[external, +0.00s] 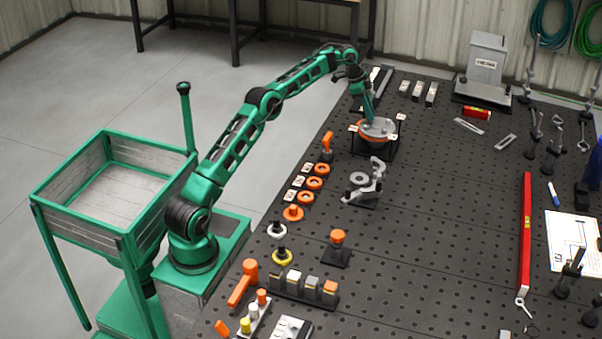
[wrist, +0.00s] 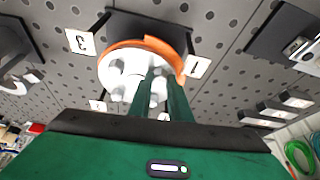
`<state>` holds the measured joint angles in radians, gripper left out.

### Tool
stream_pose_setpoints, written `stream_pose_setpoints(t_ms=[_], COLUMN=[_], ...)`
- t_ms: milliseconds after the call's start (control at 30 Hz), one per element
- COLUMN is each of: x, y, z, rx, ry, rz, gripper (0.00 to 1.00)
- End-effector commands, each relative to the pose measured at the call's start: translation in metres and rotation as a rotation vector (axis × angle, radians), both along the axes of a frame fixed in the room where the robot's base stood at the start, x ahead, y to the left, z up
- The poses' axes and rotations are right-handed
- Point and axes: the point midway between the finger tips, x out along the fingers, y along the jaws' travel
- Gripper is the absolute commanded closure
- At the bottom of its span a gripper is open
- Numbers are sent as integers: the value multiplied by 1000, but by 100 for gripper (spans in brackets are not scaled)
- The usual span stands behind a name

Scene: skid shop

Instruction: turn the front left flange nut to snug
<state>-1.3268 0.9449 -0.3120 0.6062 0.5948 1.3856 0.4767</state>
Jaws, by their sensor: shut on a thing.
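The flange (external: 378,128) is a pale round disc with an orange rim, held on a black stand at the far left part of the bench. In the wrist view the flange (wrist: 118,72) shows its orange rim and several pale nuts. Small numbered tags stand around it, among them a 3 (wrist: 79,41) and a 1 (wrist: 197,67). My gripper (external: 369,114) reaches down onto the flange from above. In the wrist view its green fingers (wrist: 163,92) are closed on a flange nut, which they mostly hide. I cannot tell which numbered nut it is.
A grey clamp-like fixture (external: 366,184) stands just in front of the flange. Orange rings (external: 314,183) line the bench's left edge. A grey box device (external: 485,62) stands at the back, and a red level (external: 526,230) lies at right. The middle of the perforated bench is clear.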

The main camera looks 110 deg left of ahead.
Motion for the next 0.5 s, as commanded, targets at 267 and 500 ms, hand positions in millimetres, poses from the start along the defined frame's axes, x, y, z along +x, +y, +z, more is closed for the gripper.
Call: stream_pose_setpoints(t_ms=[267, 500], x=[3, 3], y=[1, 2], z=[4, 4], rx=[7, 8], ry=[-9, -7], rz=[-78, -92], gripper=[100, 100])
